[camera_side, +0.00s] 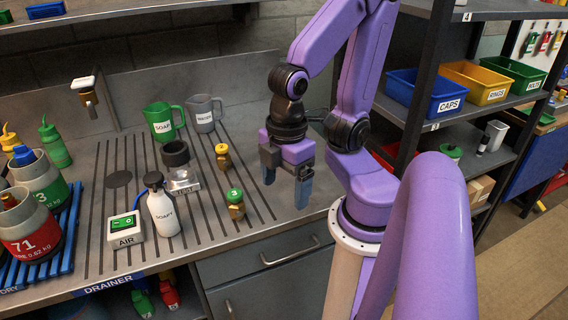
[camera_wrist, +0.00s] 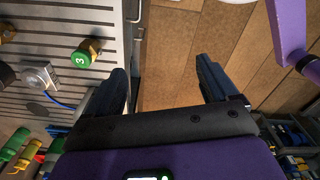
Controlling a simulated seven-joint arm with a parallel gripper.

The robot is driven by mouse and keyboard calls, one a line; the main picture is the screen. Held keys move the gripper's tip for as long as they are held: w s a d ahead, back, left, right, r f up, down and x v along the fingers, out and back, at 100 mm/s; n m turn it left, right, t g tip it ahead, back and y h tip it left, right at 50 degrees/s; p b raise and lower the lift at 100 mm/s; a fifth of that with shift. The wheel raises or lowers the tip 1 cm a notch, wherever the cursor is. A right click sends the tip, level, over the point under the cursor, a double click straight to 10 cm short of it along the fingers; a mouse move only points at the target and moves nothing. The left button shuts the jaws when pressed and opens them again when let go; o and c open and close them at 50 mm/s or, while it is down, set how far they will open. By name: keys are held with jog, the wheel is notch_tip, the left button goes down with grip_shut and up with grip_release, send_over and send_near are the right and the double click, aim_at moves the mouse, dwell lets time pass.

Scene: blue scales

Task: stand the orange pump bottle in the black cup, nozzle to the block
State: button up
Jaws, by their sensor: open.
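I see no clearly orange pump bottle. A white pump bottle (camera_side: 163,214) labelled SOAPY, with a black pump head, stands upright on the drainer. A yellow-orange bottle with a spout (camera_side: 10,141) stands at the far left, partly hidden. The black cup (camera_side: 175,153) stands behind a shiny metal block (camera_side: 184,181), which also shows in the wrist view (camera_wrist: 40,76). My gripper (camera_side: 287,187) is open and empty, fingers down, near the counter's front edge, right of these things. In the wrist view its two fingers (camera_wrist: 163,72) are wide apart over the floor.
An AIR box (camera_side: 125,229) is left of the white bottle. Jugs (camera_side: 161,122) stand behind; a tap (camera_side: 86,92) overhangs. Shelves (camera_side: 468,106) are at right.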

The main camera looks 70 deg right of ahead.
dwell(0.3)
jog(key=w+d+r+m+t+h, duration=0.1)
jog(key=w+d+r+m, duration=0.1)
jog(key=w+d+m, duration=0.6)
jog(key=w+d+r+m+t, duration=0.1)
jog(key=w+d+r+m, duration=0.1)
jog(key=w+d+m, duration=0.6)
jog(key=w+d+r+m+h, duration=0.25)
jog(key=w+d+m, duration=0.2)
jog(key=d, duration=0.65)
jog(key=s+d+r+m+h, duration=0.1)
jog(key=s+d+m, duration=0.15)
jog(key=d, duration=0.35)
jog(key=s+d+r+m, duration=0.1)
jog(key=s+d+m, duration=0.1)
jog(key=d+m, duration=0.3)
jog(key=shift+n+g, duration=0.4)
jog(key=shift+n, duration=0.1)
jog(key=x, duration=1.7)
jog(key=shift+s+d+r, duration=0.1)
jog(key=shift+d+r, duration=0.1)
jog(key=shift+d, duration=0.2)
grip_shut()
